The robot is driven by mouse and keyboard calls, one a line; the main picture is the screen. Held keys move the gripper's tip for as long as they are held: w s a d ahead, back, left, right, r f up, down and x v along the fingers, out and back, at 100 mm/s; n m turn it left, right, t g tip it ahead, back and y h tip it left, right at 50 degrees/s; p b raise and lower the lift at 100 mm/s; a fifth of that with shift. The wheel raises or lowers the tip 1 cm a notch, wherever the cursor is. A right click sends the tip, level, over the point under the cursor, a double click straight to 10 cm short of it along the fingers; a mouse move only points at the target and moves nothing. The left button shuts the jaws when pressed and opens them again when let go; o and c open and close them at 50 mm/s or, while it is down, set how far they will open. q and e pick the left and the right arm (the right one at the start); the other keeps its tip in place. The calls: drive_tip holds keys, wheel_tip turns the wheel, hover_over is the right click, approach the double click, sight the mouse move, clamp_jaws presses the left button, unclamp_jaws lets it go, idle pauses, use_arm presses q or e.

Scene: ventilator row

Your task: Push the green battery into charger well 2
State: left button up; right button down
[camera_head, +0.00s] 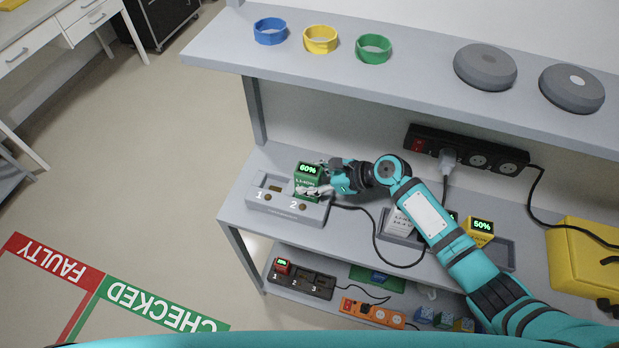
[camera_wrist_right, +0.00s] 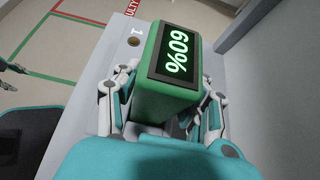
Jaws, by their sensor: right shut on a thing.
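The green battery (camera_head: 307,181) stands upright at well 2 of the grey two-well charger (camera_head: 262,207), with its screen reading 60%. In the head view I cannot tell how deep it sits in the well. Well 1 (camera_head: 275,187), on the left, looks empty. My right gripper (camera_head: 318,187) is shut on the battery from the right side. In the right wrist view the battery (camera_wrist_right: 165,85) is between its two fingers (camera_wrist_right: 165,110), and the well's opening is hidden. Part of my left gripper (camera_wrist_right: 14,76) shows at the left edge of the right wrist view.
A power strip (camera_head: 465,150) is behind my right arm. A yellow battery (camera_head: 480,232) reading 50% and a yellow case (camera_head: 585,265) are to the right. The upper shelf (camera_head: 415,70) overhangs the back. A cable (camera_head: 374,235) runs right from the charger.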

drive_tip(key=shift+f+b, duration=0.3)
drive_tip(key=shift+f, duration=0.2)
idle(0.8)
drive_tip(key=c, duration=0.7)
unclamp_jaws()
drive_tip(key=shift+o, duration=0.3)
drive_tip(key=shift+f, duration=0.1)
drive_tip(key=v, duration=1.2)
